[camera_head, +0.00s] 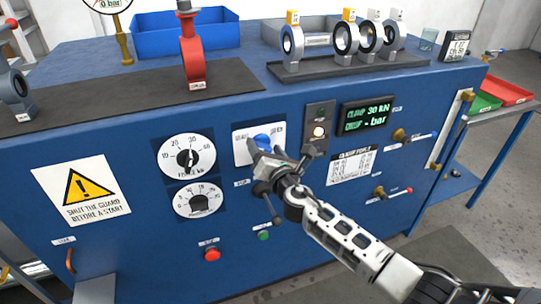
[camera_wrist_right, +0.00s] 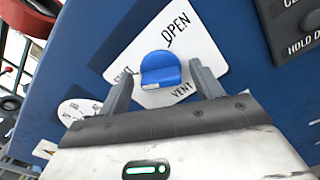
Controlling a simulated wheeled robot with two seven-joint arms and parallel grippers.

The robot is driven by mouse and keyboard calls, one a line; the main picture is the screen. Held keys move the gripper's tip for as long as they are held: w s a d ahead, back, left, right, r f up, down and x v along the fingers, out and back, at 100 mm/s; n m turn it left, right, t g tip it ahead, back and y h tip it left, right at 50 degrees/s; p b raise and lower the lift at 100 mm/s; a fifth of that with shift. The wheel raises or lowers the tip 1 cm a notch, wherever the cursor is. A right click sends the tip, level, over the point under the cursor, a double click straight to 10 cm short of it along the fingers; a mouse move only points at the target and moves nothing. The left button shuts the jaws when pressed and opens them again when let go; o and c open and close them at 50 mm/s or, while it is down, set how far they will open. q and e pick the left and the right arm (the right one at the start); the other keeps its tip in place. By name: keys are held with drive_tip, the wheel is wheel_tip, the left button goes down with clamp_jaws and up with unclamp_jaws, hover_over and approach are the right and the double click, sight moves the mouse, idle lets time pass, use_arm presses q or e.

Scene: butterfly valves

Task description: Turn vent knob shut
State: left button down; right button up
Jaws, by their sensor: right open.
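The vent knob (camera_head: 262,140) is blue and sits on a white plate (camera_head: 241,152) on the front of the blue cabinet. In the right wrist view the knob (camera_wrist_right: 160,70) shows close up, with OPEN, VENT and a partly hidden SHUT printed around it. My right gripper (camera_head: 264,154) is at the plate in the head view. In the wrist view its open fingers (camera_wrist_right: 161,76) stand on either side of the knob, with a visible gap on both sides. The fingers partly cover the plate. My left gripper is not in view.
Two dials (camera_head: 187,156) are left of the plate. A lit button panel (camera_head: 319,131) and a green display (camera_head: 367,113) are close on the right. A red button (camera_head: 212,255) is below. Valves stand on top of the cabinet, including a red one (camera_head: 192,62).

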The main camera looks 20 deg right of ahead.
drive_tip(key=s, duration=1.6)
drive_tip(key=shift+d, duration=0.3)
drive_tip(key=shift+w, duration=0.1)
drive_tip(key=s+a+f+m+g+y, duration=0.1)
drive_tip(key=s+f+m+g, duration=0.3)
drive_tip(key=s+f+m, duration=0.5)
drive_tip(key=s+a+f+m+g+y, duration=0.1)
drive_tip(key=s+a+f+m+g, duration=0.2)
drive_tip(key=s+f+m, duration=0.6)
drive_tip(key=m+g, duration=0.1)
drive_tip(key=m, duration=0.8)
drive_tip(key=shift+f+m, duration=0.3)
drive_tip(key=shift+m, duration=0.1)
